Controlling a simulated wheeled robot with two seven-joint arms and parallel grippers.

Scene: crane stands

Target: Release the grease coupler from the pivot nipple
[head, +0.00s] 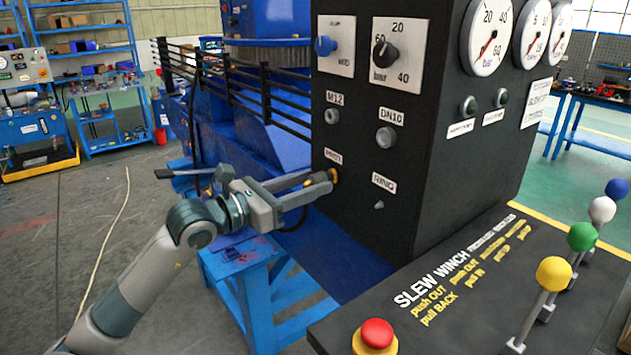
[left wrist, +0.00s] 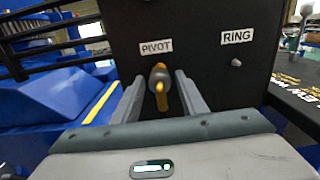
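The grease coupler (left wrist: 158,78) is a grey cylinder with an orange-yellow lever hanging along it. It sits on the black panel under the PIVOT label (left wrist: 156,47), where the nipple is hidden behind it. In the head view the coupler (head: 333,175) shows as a small orange-yellow piece at my left fingertips. My left gripper (head: 318,182) reaches the panel from the left. Its two fingers stand on either side of the coupler, with a narrow gap visible on both sides in the left wrist view, so it is open around it. My right gripper is not in view.
The RING nipple (head: 379,205) is on the panel to the right. The M12 (head: 332,116) and DN10 (head: 386,137) fittings are above. A console (head: 470,290) with coloured levers and a red button (head: 377,335) stands at front right. A blue stand (head: 243,290) is below my gripper.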

